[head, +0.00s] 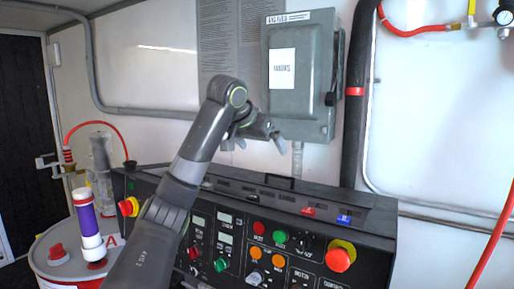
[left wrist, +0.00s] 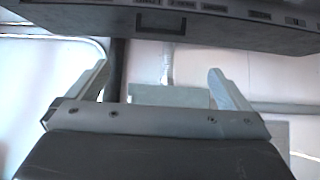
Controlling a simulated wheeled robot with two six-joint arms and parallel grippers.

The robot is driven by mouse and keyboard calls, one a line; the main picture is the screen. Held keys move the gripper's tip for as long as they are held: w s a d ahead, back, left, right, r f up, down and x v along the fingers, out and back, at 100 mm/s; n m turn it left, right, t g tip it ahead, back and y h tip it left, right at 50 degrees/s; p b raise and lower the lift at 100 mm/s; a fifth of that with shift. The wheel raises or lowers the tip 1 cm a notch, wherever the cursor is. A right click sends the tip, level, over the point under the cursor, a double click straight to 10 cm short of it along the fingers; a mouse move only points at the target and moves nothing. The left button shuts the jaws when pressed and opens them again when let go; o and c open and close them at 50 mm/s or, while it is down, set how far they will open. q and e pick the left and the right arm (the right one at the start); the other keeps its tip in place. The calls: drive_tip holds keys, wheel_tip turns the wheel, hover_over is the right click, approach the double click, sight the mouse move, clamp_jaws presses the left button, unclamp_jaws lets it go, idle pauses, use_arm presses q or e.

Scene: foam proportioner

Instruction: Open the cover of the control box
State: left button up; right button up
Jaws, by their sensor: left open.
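The control box (head: 302,110) is a grey metal box on the white wall, with a white label on its front and a lever on its right side. Its cover looks closed. My left gripper (head: 262,143) is just below the box's lower left corner in the head view, open and empty. In the left wrist view, the two fingers of my left gripper (left wrist: 160,85) stand wide apart. A pale grey edge, which looks like part of the control box (left wrist: 165,95), shows between them, partly hidden by the gripper body. I cannot tell whether a finger touches the box. My right gripper is not in view.
A black console (head: 330,215) with knobs and buttons stands below the box; it also shows in the left wrist view (left wrist: 240,30). A dark vertical pipe (head: 356,110) runs close to the box's right. A drum (head: 50,262) with a purple-and-white cylinder (head: 87,225) is at left.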

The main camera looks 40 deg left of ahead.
use_arm(q)
drive_tip(key=shift+v, duration=1.2)
